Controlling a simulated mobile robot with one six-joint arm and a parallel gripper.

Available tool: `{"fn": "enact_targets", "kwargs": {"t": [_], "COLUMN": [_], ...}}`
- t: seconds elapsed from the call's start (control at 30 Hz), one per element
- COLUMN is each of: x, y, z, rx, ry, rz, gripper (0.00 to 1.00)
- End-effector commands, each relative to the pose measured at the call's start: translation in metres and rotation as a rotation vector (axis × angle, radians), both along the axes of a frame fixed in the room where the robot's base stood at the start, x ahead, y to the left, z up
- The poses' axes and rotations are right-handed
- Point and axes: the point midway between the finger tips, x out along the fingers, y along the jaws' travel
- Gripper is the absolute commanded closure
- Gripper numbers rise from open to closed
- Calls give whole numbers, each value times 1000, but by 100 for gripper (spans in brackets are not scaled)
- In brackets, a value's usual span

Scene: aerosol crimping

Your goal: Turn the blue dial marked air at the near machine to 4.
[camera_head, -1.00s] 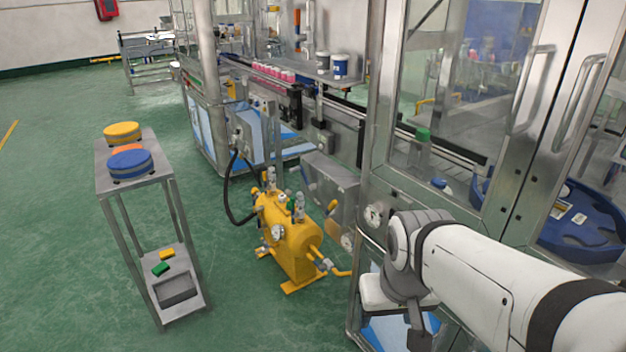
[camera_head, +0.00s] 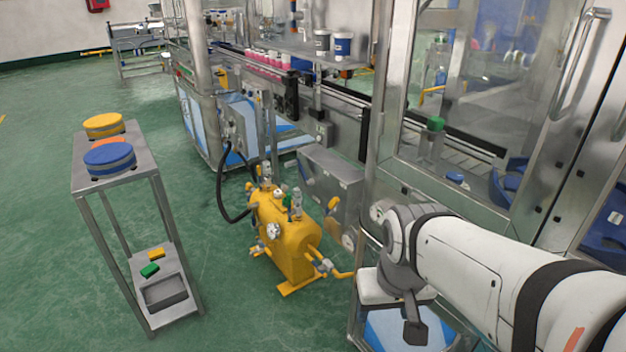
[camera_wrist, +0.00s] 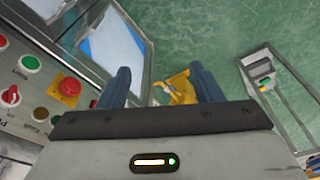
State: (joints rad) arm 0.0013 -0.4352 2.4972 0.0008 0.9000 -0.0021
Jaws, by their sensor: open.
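I see no blue dial marked air that I can make out in either view. In the wrist view, the machine's control panel (camera_wrist: 40,85) fills the left side. It carries a red mushroom button (camera_wrist: 68,87), a green button (camera_wrist: 30,62), a red rotary knob (camera_wrist: 11,97) and other small buttons; its lettering is too small to read surely. My gripper (camera_wrist: 160,72) is open, its two dark fingers apart with nothing between them. It hangs to the right of the panel, apart from it. In the head view, my arm reaches in from the right beside the near machine's steel frame (camera_head: 385,120).
A yellow tank (camera_head: 285,240) with gauges and pipes stands on the floor left of my arm. A steel cart (camera_head: 150,185) with blue and yellow round items on top stands farther left.

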Motion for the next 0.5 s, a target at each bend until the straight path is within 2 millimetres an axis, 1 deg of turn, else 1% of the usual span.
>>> {"fn": "enact_targets", "kwargs": {"t": [0.03, 0.17, 0.4, 0.5], "x": [0, 0, 0, 0], "y": [0, 0, 0, 0], "z": [-19, -51, -137, -163], "rx": [0, 0, -1, -1], "ry": [4, 16, 51, 63], "rz": [0, 0, -1, -1], "gripper": [41, 41, 41, 41]}}
